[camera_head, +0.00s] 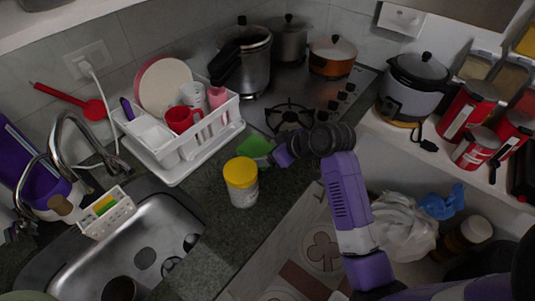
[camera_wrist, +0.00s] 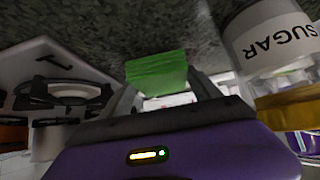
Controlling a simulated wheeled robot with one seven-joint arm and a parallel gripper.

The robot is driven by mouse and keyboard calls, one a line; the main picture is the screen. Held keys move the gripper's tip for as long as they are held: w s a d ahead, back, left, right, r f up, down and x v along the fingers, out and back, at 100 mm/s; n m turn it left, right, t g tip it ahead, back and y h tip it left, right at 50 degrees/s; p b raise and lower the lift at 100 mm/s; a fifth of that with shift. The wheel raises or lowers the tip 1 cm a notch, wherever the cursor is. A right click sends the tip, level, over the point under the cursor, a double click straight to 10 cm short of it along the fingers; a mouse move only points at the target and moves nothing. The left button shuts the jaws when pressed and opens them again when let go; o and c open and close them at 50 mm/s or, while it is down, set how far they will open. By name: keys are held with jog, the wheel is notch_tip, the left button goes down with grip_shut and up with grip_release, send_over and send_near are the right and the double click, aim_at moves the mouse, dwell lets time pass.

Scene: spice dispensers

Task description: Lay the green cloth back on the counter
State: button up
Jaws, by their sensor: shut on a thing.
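The green cloth (camera_head: 256,147) is at the end of my gripper (camera_head: 276,156), by the counter's edge near the stove and behind the yellow-lidded jar. In the wrist view the folded green cloth (camera_wrist: 157,70) sits between the fingers of my gripper (camera_wrist: 160,86), which is shut on it. The speckled dark counter (camera_head: 213,200) shows around it and also fills the top of the wrist view (camera_wrist: 120,25). I cannot tell whether the cloth touches the counter.
The sugar jar (camera_head: 243,190) stands close by; it is at the right in the wrist view (camera_wrist: 262,40). A white dish rack (camera_head: 190,150) is to the left, the stove (camera_head: 330,95) beyond. The sink (camera_head: 140,250) is at lower left. Counter between jar and sink is clear.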

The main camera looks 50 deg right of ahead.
jog(key=shift+f, duration=0.65)
jog(key=shift+f, duration=0.2)
jog(key=o, duration=1.3)
jog(key=shift+c, duration=0.2)
jog(key=shift+r, duration=0.25)
jog(key=v, duration=1.2)
jog(key=shift+b, duration=0.3)
